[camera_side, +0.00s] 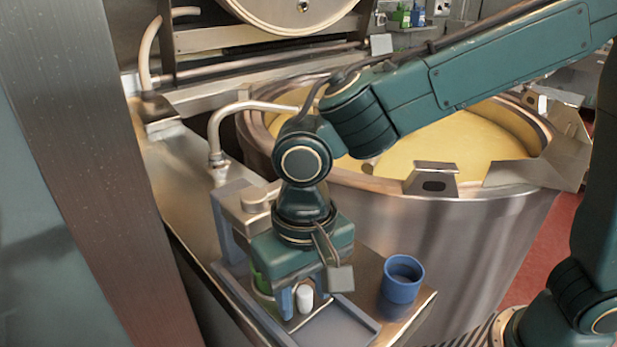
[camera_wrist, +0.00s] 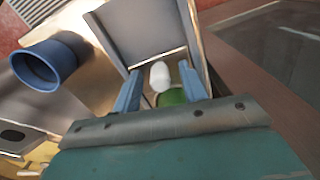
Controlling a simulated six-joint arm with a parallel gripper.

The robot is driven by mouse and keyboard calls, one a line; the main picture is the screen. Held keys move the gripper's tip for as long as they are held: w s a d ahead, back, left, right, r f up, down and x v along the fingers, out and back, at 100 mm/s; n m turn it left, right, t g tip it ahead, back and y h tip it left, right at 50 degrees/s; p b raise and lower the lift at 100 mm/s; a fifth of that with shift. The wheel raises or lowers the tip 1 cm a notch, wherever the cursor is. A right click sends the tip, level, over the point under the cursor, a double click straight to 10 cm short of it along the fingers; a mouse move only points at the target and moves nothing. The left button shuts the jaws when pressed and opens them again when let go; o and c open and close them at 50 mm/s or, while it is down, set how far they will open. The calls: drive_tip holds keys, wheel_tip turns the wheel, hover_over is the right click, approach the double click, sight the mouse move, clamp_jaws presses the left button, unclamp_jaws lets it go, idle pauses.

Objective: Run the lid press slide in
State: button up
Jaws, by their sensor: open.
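The lid press (camera_side: 228,232) stands on the steel ledge, with a grey frame and a metal head. Its grey slide (camera_side: 342,326) is a flat tray with raised edges at the front of the ledge; it also fills the upper middle of the wrist view (camera_wrist: 140,32). My gripper (camera_side: 303,304) points down over the slide's track, its blue-grey fingers apart. A small white piece (camera_side: 304,298) shows between the fingers, and in the wrist view it lies just beyond them (camera_wrist: 160,76). A green round thing (camera_wrist: 172,97) is partly hidden by my gripper. I cannot tell whether the fingers touch anything.
A blue cup (camera_side: 402,279) stands on the ledge right of the slide. The large kettle (camera_side: 450,225) with yellow contents is behind. A bent steel pipe (camera_side: 216,135) rises left of my wrist. Small bottles (camera_side: 410,16) stand at the back.

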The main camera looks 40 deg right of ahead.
wheel_tip(320, 180, up, 14)
drive_tip(key=shift+f, duration=0.15)
idle(0.6)
drive_tip(key=shift+d, duration=0.2)
clamp_jaws()
drive_tip(key=s+d+f+n+t+y, duration=0.1)
drive_tip(key=s+d+f+n+y, duration=0.1)
drive_tip(key=n, duration=1)
drive_tip(key=s+d+f+n+t+y, duration=0.2)
drive_tip(key=s+d+n, duration=0.5)
drive_tip(key=n, duration=0.5)
drive_tip(key=f+y, duration=0.1)
drive_tip(key=y, duration=0.1)
drive_tip(key=shift+d+y, duration=0.15)
drive_tip(key=shift+y, duration=0.25)
